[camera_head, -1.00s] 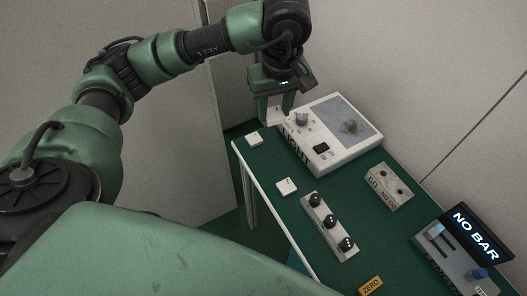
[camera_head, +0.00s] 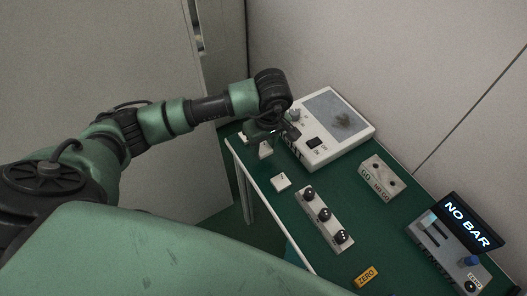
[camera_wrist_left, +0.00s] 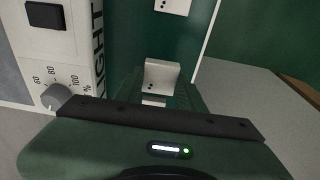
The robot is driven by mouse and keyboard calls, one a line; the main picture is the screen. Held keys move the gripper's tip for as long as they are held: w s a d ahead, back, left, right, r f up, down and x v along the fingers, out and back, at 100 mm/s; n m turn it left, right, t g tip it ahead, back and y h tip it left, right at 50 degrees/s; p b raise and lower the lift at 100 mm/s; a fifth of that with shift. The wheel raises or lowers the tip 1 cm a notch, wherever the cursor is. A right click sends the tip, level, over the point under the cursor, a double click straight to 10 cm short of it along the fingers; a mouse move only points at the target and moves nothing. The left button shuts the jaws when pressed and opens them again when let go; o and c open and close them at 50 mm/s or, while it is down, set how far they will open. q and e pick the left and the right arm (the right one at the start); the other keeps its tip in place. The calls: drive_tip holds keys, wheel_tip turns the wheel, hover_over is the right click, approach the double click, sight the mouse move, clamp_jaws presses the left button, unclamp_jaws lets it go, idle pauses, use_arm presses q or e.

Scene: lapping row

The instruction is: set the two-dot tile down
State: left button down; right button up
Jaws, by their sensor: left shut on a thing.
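My left gripper (camera_head: 262,143) is low over the near left corner of the green bench top and shut on a white tile (camera_head: 265,151). In the left wrist view, that tile (camera_wrist_left: 162,74) shows small dark dots, which look like two, near its lower left corner. I cannot tell whether it touches the bench. A second white tile (camera_head: 281,181) lies flat on the bench, nearer to me; a dotted tile (camera_wrist_left: 172,5) shows at the wrist view's top edge. Another white tile (camera_head: 243,137) is partly hidden by the gripper. My right gripper is out of view.
A white light box (camera_head: 329,126) with a dial stands close to the gripper's right. A strip with black knobs (camera_head: 324,214), a go/no-go block (camera_head: 382,177), a yellow ZERO tag (camera_head: 367,276) and a NO BAR display (camera_head: 468,225) are farther right. The bench's pale front edge (camera_head: 270,218) is close.

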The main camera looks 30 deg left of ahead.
sight(264, 150)
use_arm(q)
wheel_tip(264, 150, down, 4)
drive_tip(key=shift+f, duration=0.1)
drive_tip(key=shift+f, duration=0.15)
drive_tip(key=c, duration=0.9)
unclamp_jaws()
drive_tip(key=shift+o, duration=0.2)
